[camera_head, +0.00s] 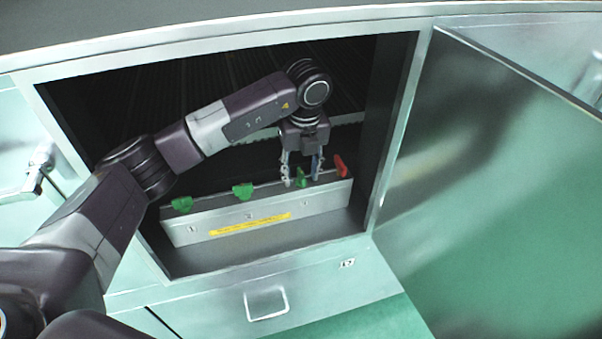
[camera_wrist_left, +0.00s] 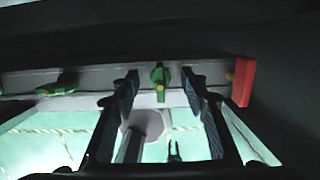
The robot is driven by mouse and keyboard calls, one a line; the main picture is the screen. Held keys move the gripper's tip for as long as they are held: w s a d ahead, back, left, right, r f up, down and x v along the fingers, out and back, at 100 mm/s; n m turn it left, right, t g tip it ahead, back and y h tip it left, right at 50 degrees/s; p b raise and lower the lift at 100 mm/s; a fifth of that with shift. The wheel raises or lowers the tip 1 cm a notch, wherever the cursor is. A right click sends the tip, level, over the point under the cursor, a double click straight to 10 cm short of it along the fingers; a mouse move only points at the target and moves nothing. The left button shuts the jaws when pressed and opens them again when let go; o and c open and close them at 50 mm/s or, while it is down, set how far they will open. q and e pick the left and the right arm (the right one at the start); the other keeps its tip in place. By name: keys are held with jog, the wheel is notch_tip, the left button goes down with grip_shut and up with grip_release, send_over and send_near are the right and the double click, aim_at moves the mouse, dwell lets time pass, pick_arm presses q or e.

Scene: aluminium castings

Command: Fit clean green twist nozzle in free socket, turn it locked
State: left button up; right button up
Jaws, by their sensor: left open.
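A green twist nozzle (camera_head: 301,178) stands at the third place along the top of a grey bar (camera_head: 280,213) inside the open cabinet. In the left wrist view this nozzle (camera_wrist_left: 159,78) points across the bar, between my fingers. My left gripper (camera_head: 302,182) is open and reaches down with one finger on each side of the nozzle; a gap shows on both sides in the left wrist view. I cannot tell how deep the nozzle sits. Two other green nozzles (camera_head: 182,204) (camera_head: 243,192) sit further left, lying more along the bar. My right gripper is out of view.
A red piece (camera_head: 341,165) stands at the bar's right end, close to my gripper; it also shows in the left wrist view (camera_wrist_left: 244,82). The cabinet frame (camera_head: 398,130) surrounds my arm. Its door (camera_head: 500,190) is open to the right. A drawer handle (camera_head: 266,304) is below.

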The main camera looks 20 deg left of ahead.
aim_at(302, 175)
pick_arm(q)
jog(key=r, duration=0.7)
jog(key=shift+s+d, duration=0.25)
jog(key=shift+s, duration=0.1)
